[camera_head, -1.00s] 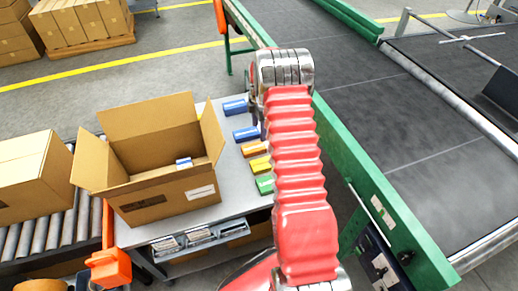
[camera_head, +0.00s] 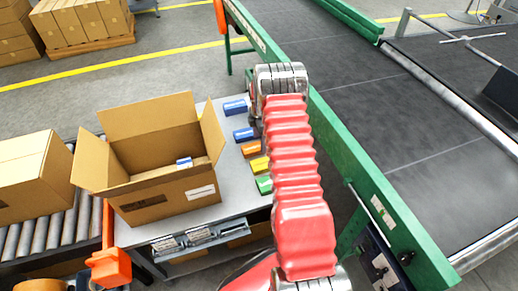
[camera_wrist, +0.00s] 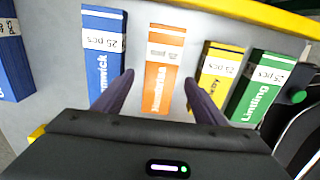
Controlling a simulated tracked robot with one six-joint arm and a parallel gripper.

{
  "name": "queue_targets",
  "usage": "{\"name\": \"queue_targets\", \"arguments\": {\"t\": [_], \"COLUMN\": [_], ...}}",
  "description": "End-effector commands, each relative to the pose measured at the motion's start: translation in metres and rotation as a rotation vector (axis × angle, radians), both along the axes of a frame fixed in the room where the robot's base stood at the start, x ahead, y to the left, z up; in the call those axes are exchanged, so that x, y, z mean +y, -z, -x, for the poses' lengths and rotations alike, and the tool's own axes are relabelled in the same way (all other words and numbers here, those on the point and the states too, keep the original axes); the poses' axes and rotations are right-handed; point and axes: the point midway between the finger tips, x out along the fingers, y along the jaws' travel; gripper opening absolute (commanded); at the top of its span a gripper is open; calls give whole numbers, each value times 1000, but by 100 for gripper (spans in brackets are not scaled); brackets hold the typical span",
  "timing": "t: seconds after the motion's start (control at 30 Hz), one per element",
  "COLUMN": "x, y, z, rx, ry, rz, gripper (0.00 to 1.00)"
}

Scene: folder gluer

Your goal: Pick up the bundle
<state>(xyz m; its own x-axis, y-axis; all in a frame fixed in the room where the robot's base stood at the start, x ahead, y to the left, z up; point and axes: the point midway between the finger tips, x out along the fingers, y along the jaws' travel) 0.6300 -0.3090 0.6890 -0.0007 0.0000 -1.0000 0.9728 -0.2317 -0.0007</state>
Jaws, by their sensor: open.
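Several coloured bundles with white labels lie in a row on a grey table. An orange bundle (camera_head: 251,148) is in the middle of the row; in the wrist view the orange bundle (camera_wrist: 164,70) shows between my fingers. A blue bundle (camera_wrist: 103,50) lies left of it, with another blue bundle (camera_wrist: 12,60) at the left edge. A yellow bundle (camera_wrist: 216,80) and a green bundle (camera_wrist: 262,88) lie to its right. My gripper (camera_wrist: 158,78) is open and empty, its dark fingers apart on either side of the orange bundle. In the head view my arm hides most of it.
An open cardboard box (camera_head: 165,198) stands on the table (camera_head: 222,207) left of the bundles, with a small blue and white item (camera_head: 184,163) inside. A green-framed conveyor (camera_head: 352,150) runs along the right. A closed carton (camera_head: 28,170) sits on rollers at left.

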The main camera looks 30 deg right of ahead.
Motion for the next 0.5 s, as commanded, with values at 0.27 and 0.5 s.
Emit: {"name": "queue_targets", "arguments": {"t": [0.27, 0.5], "x": [0, 0], "y": [24, 24], "z": [0, 0], "rx": [0, -1], "ry": [0, 0], "rz": [0, 0], "gripper": [65, 65]}}
